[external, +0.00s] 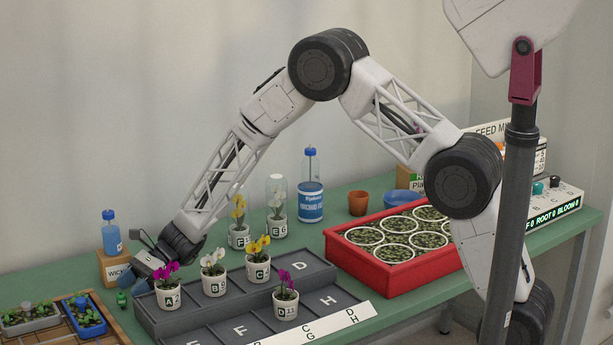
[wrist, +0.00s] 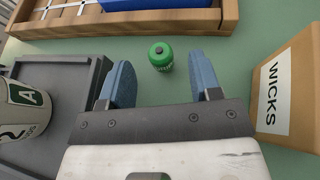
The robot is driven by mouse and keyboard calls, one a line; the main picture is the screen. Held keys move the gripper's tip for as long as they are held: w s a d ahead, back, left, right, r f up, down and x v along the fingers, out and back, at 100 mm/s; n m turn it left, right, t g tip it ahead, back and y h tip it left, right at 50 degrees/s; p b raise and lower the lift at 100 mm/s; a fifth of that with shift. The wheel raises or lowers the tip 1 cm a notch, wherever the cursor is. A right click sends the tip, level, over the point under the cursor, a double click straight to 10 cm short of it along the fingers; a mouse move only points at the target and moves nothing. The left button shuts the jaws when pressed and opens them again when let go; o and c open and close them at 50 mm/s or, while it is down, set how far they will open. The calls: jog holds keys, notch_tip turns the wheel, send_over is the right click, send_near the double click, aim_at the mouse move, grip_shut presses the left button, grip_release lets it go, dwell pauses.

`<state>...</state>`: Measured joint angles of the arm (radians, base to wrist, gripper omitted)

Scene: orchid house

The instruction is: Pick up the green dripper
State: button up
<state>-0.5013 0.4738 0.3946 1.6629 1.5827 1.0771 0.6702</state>
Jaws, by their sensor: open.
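The green dripper (wrist: 160,57) is a small green bottle with a dark tip. In the wrist view it stands on the green bench just past my gripper (wrist: 159,80), roughly centred between the two blue fingertips. The fingers are open with nothing between them. In the external view the green dripper (external: 122,299) is low at the left, close to my gripper (external: 139,280), which is low over the bench. The exact gap between them is hard to tell.
A WICKS box (wrist: 288,92) stands right of my gripper in the wrist view. A grey stepped tray (wrist: 85,75) with potted orchids is on the left, pot A (wrist: 22,110) nearest. A wooden tray (wrist: 190,22) lies beyond the dripper. Green bench shows around the dripper.

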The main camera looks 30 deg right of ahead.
aim_at(122, 301)
jog(key=shift+x, duration=1.45)
jog(key=c, duration=1)
